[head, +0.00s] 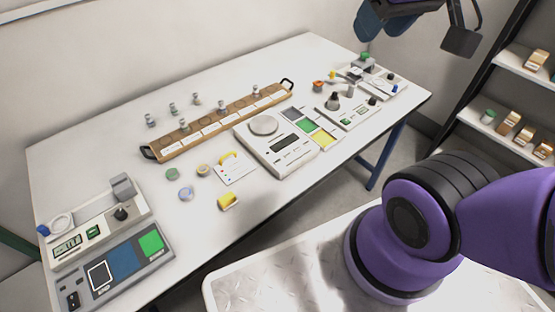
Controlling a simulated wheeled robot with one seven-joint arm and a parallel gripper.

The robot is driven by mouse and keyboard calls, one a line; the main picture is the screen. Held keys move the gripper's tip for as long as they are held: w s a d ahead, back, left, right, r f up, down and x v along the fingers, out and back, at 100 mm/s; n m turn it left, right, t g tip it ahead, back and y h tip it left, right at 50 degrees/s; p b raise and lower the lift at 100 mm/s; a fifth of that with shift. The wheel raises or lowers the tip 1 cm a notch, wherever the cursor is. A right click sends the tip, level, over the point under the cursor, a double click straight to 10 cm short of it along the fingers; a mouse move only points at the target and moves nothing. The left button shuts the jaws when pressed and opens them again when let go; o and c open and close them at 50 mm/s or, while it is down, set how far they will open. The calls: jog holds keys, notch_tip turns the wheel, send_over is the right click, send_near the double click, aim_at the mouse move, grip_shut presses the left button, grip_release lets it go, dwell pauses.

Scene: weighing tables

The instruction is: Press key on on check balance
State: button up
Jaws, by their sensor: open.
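A white balance (275,141) with a round pale pan, a dark display and small front keys stands at the middle of the white table. Its key labels are too small to read, so I cannot tell which key is on. Another white unit (97,226) with a lit display and a green key stands at the table's left end. I cannot tell for certain which one is the check balance. My gripper (418,20) is partly in view at the top right, open and empty. It is high above the table's far right end, away from both units.
A wooden rack (217,122) with small weights or vials lies behind the middle balance. A coloured panel (123,262) lies at the front left. More small devices (348,110) fill the right end. Shelves (510,120) stand at right.

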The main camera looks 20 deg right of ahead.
grip_shut()
dwell(1.6)
